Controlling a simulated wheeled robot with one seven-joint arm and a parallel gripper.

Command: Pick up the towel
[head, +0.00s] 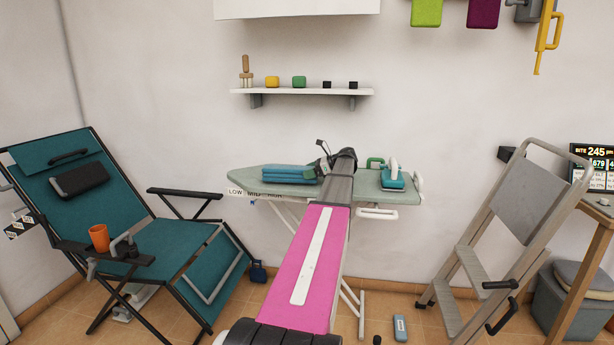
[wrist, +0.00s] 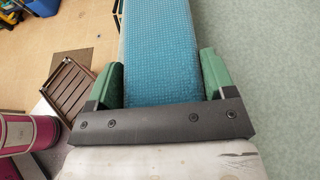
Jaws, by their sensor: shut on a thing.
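The blue folded towel (head: 288,174) lies on the left part of the ironing board (head: 365,184) in the head view. My gripper (head: 321,167) is at the towel's right end, partly hidden by my own arm. In the wrist view, the towel (wrist: 160,45) runs between the green fingers of my gripper (wrist: 160,78), one finger along each side. The gripper is shut on the towel. The towel seems to rest on or just over the board; I cannot tell if there is a gap.
A teal iron (head: 392,178) stands on the board's right part. A teal folding chair (head: 150,235) with an orange cup (head: 99,238) is at the left. A step ladder (head: 490,250) is at the right. A wall shelf (head: 300,91) hangs above the board.

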